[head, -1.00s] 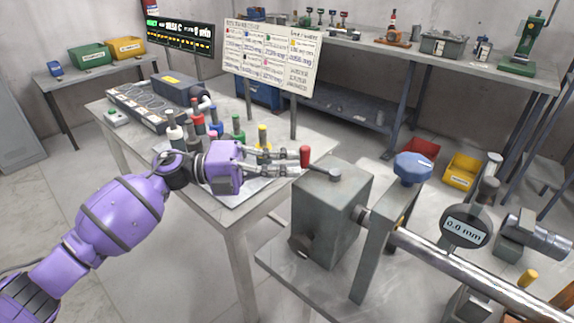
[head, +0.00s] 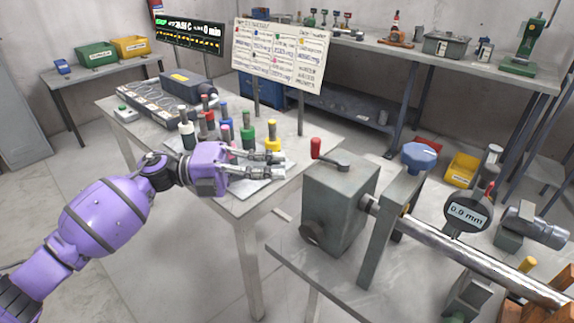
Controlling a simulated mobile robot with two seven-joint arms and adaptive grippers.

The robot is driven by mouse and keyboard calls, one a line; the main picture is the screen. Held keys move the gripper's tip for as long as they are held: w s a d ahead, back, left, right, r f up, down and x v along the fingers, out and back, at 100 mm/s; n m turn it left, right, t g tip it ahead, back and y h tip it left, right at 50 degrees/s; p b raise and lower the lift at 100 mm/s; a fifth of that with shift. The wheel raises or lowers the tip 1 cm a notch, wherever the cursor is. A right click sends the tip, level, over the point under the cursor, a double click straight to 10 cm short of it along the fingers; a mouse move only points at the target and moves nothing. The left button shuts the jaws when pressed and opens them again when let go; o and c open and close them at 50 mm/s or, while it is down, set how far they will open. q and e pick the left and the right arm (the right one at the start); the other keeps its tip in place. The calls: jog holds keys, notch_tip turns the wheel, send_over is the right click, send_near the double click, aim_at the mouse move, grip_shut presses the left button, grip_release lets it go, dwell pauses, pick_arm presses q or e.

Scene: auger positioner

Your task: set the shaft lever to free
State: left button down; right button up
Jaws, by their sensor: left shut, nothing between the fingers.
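The shaft lever has a red handle (head: 316,147) on a short grey arm (head: 334,160) that pivots on top of a grey block (head: 335,205). The handle points to the left of the pivot, over the block's left edge. A steel shaft (head: 470,262) runs from the block through a grey bracket (head: 392,228) to the lower right. My left gripper (head: 283,176) is shut and empty, left of the handle and apart from it, over the white table's near edge. Any marking for the lever's positions cannot be made out. My right gripper is not in view.
Several coloured bottles (head: 247,136) stand on the white table (head: 245,205) behind my left gripper. A blue knob (head: 420,157) and a round dial gauge (head: 468,212) stand right of the block. The air directly above the lever is clear.

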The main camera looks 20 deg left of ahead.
aim_at(313, 145)
pick_arm(q)
jog(key=s+a+f, duration=0.2)
jog(key=s+a, duration=0.2)
jog(key=a, duration=0.2)
jog(key=s+d+r+n+t+y+p, duration=0.4)
jog(key=s+d+n+t+y+p, duration=0.15)
jog(key=d+n+t+p, duration=0.4)
jog(key=w+y, duration=0.2)
jog(key=w, duration=0.2)
jog(key=w+n+t+y+p, duration=0.1)
jog(key=w+y, duration=0.1)
jog(key=w, duration=0.3)
jog(key=w+t+y+p, duration=0.1)
jog(key=w+y, duration=0.1)
jog(key=w, duration=0.3)
jog(key=shift+w+d+f+n+y, duration=0.2)
jog(key=shift+d+f+n+y, duration=0.05)
jog(key=shift+d+f, duration=0.15)
jog(key=shift+w+d, duration=0.2)
jog(key=shift+w, duration=0.45)
jog(key=shift+f, duration=0.1)
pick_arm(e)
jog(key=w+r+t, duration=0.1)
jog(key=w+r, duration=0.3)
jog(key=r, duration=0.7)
